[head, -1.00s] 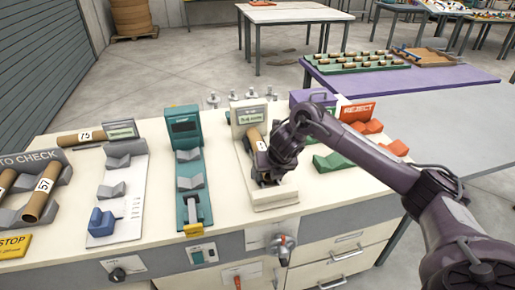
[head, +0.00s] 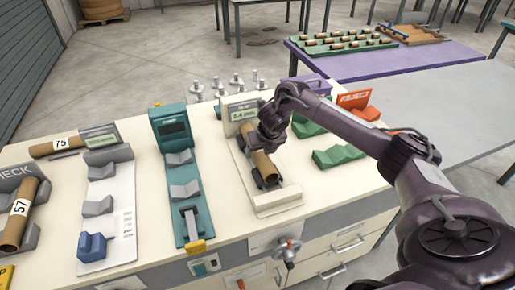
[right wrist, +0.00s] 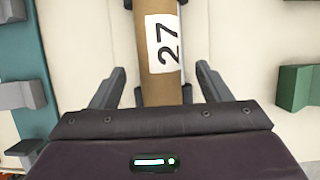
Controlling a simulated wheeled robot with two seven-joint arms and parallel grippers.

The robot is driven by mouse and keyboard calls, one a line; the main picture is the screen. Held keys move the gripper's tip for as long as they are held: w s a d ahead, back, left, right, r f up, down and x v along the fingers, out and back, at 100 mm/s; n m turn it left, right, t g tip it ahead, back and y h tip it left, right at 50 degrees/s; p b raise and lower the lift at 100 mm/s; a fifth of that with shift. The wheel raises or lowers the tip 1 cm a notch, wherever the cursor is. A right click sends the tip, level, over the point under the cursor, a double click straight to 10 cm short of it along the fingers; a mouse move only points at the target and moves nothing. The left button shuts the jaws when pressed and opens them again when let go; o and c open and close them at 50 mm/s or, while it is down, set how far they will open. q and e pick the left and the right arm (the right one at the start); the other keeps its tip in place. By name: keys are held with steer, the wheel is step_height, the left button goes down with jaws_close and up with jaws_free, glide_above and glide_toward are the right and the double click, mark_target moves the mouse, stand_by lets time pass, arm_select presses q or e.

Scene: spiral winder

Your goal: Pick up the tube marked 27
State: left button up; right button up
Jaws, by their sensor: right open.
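The tube marked 27 (right wrist: 160,60) is brown cardboard with a white label and black digits. In the head view the tube (head: 264,167) lies in the cradle of the white gauge stand (head: 278,203), its far part hidden by my right gripper (head: 268,142). In the right wrist view my right gripper (right wrist: 158,88) is open, with one finger on each side of the tube and gaps between. My left gripper is not in view.
The teal device (head: 184,205) stands left of the gauge stand. Tube 75 (head: 60,146) and tube 57 (head: 20,212) lie farther left. Green cradles (head: 340,156) and the orange reject tray (head: 355,100) are at the right. A purple table (head: 400,60) stands behind.

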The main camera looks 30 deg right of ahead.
steer(key=x, duration=0.2)
steer(key=shift+w+f, duration=0.2)
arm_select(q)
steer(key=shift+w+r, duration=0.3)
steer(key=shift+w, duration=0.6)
arm_select(e)
steer(key=c, duration=1.1)
steer(key=shift+r, duration=0.15)
